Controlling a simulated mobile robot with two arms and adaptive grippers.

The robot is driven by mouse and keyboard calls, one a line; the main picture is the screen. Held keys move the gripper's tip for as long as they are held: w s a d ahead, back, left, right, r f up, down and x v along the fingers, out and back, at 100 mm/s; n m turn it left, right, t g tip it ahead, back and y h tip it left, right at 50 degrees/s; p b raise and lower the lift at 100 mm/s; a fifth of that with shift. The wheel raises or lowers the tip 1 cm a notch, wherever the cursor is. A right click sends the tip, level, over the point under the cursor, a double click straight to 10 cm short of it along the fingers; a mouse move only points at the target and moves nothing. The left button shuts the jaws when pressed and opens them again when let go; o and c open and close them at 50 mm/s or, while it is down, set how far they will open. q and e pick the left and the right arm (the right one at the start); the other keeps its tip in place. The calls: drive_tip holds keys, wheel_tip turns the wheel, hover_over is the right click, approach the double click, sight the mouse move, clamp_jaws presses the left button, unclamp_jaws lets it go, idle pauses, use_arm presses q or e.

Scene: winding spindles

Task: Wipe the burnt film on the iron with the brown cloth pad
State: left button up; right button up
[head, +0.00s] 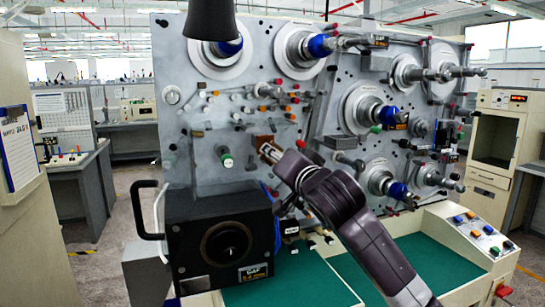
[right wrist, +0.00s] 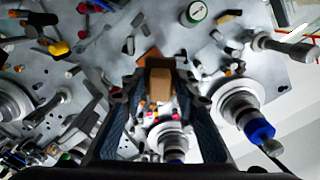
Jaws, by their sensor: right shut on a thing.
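My right gripper (head: 270,153) reaches up from the lower right in the head view, in front of the grey spindle panel (head: 215,130). It is shut on the brown cloth pad (head: 262,141), which shows as a small brown block at the fingertips. In the right wrist view the pad (right wrist: 160,84) sits between the tips of the two dark fingers, with panel parts behind it. I cannot pick out the iron or its burnt film for certain; the gripper may hide part of it. I cannot tell whether the pad touches anything. My left gripper is not in view.
Spindles with blue collars (head: 321,45) and small pegs stick out from the panel around my gripper. A black box (head: 220,243) with a round opening stands at lower left. A green work surface (head: 300,277) lies below, with a button console (head: 472,228) at right.

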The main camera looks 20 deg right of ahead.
sight(259, 145)
drive_tip(key=shift+w, duration=0.1)
idle(0.5)
drive_tip(key=shift+w+a+p, duration=0.2)
drive_tip(key=shift+w+p, duration=0.9)
drive_tip(key=shift+w, duration=2.15)
drive_tip(key=shift+w+p, duration=0.4)
drive_tip(key=shift+w, duration=0.6)
drive_tip(key=shift+d, duration=0.15)
drive_tip(key=shift+p, duration=0.85)
drive_tip(key=shift+s, duration=0.1)
